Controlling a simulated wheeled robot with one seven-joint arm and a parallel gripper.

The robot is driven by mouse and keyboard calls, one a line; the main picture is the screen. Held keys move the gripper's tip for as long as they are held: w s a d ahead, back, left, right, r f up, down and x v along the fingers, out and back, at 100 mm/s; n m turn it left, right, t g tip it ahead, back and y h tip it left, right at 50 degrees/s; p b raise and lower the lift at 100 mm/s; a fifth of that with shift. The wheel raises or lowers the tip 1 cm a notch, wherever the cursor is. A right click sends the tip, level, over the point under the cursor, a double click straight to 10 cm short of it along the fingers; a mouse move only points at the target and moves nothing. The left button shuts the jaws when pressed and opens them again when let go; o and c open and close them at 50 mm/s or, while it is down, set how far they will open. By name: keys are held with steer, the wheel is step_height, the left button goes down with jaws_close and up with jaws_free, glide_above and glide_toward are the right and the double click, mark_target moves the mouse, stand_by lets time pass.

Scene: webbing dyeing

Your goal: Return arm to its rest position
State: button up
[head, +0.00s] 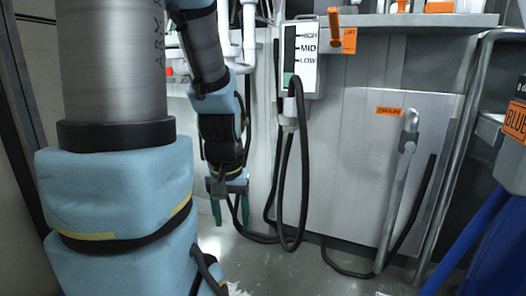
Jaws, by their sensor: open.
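My arm, with blue padded covers and grey links, fills the left of the head view. My gripper (231,208) hangs at the arm's end, pointing down, left of the middle of the view. Part of the wrist is hidden behind dark fittings.
Black hoses (303,180) loop down to the grey floor (310,280). A grey panel door (362,150) has a lever handle (398,170). Blue items (480,235) stand at right.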

step_height(320, 180, up, 37)
steer(key=p, duration=3.6)
steer(key=shift+w+d+r, duration=0.15)
steer(key=shift+w, duration=0.05)
